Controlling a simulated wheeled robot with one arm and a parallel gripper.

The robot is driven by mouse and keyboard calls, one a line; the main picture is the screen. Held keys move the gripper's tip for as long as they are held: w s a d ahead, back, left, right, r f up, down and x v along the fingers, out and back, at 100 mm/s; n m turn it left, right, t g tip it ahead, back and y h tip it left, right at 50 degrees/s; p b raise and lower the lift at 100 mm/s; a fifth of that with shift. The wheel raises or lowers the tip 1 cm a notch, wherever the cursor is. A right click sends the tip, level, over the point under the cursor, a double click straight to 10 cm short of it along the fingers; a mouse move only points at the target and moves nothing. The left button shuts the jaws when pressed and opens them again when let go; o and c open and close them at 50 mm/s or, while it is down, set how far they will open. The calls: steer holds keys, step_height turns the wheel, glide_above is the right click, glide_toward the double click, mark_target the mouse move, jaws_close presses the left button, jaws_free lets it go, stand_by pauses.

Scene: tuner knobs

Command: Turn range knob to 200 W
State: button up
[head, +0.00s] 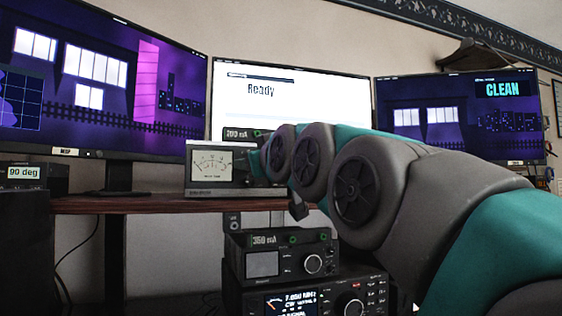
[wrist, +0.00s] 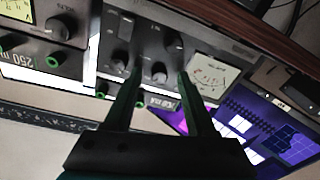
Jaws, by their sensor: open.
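The tuner is a grey box with a white meter face (head: 212,165) on the shelf in the head view; my arm hides its knobs there. The wrist view shows it turned over, with the meter (wrist: 208,68) right of several dark knobs on its panel (wrist: 145,42). My gripper (wrist: 158,74) is open and empty, its two fingers pointing at the panel. One small dark knob (wrist: 159,68) shows between the fingertips; I cannot tell whether they touch it. The labels are too small to read, so which knob is range and its setting are unclear.
A neighbouring unit (wrist: 45,35) with a large knob stands left of the tuner in the wrist view. Monitors (head: 290,95) stand behind the wooden shelf (head: 130,204). Radio units (head: 280,262) are stacked below. A small 90 deg display box (head: 24,174) sits far left.

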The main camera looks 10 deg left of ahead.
steer(key=v, duration=0.7)
steer(key=shift+s+d+b, duration=0.25)
steer(key=shift+s+b, duration=0.1)
steer(key=shift+b, duration=0.05)
steer(key=shift+f, duration=0.1)
